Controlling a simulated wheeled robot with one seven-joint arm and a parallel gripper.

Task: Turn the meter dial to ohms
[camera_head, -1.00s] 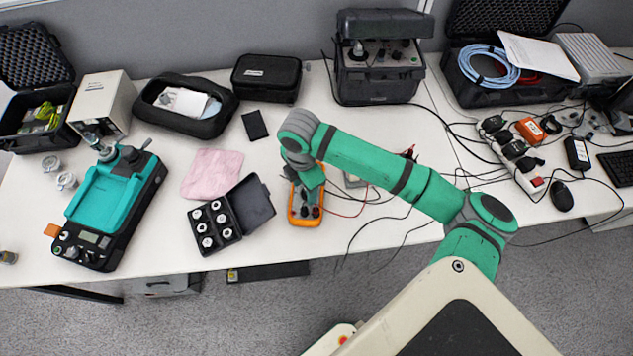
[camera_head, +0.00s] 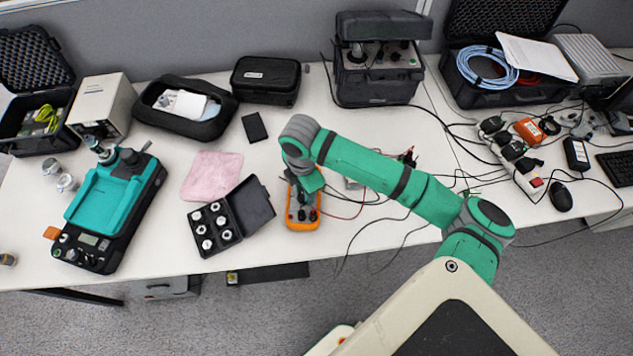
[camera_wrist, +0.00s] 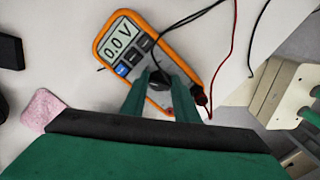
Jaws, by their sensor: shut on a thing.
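The orange-edged meter (camera_head: 303,224) lies on the table below my gripper (camera_head: 303,194). In the wrist view the meter (camera_wrist: 186,48) lies at a slant, and its screen (camera_wrist: 118,40) reads 0.0 V. My gripper (camera_wrist: 160,77) has its two green fingers on either side of the dark round dial (camera_wrist: 158,84) and is shut on it. The dial's pointer and markings are too small and partly hidden to read. The lower part of the meter is partly covered by the fingers.
Black and red leads (camera_wrist: 234,45) run from the meter across the table. An open black case of round pieces (camera_head: 228,238) stands close on its left, with a pink cloth (camera_head: 212,175) behind. Bare table lies in front of the grey box (camera_head: 378,80).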

